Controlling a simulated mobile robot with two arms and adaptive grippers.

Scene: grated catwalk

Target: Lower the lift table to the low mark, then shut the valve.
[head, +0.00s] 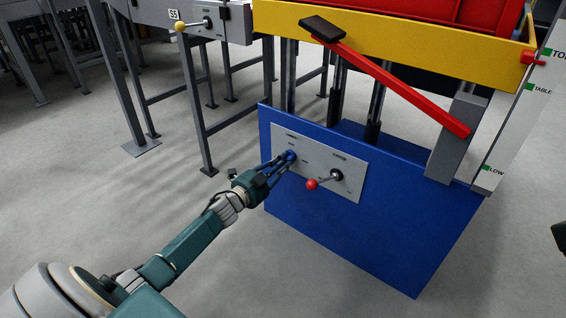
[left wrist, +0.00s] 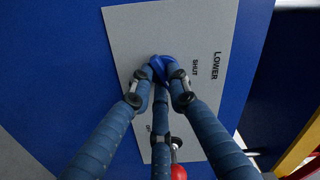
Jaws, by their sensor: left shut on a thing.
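The lift table has a blue base (head: 350,235) and a yellow platform (head: 390,52), raised on dark posts. A red pointer (head: 533,58) on the platform stands by the upper part of the white scale (head: 510,125), close to the top mark and above the green LOW mark (head: 487,168). My left gripper (head: 289,158) is shut on the blue valve knob (left wrist: 162,68) on the grey panel (head: 350,166). In the left wrist view the panel reads LOWER and SHUT beside the knob. The fingers partly hide the knob.
A lever with a red ball (head: 312,184) sticks out right of the knob. A long red bar with a black pad (head: 322,28) slants across the front. A red load (head: 440,12) is on the platform. Grey conveyor legs (head: 200,125) stand left; the front floor is clear.

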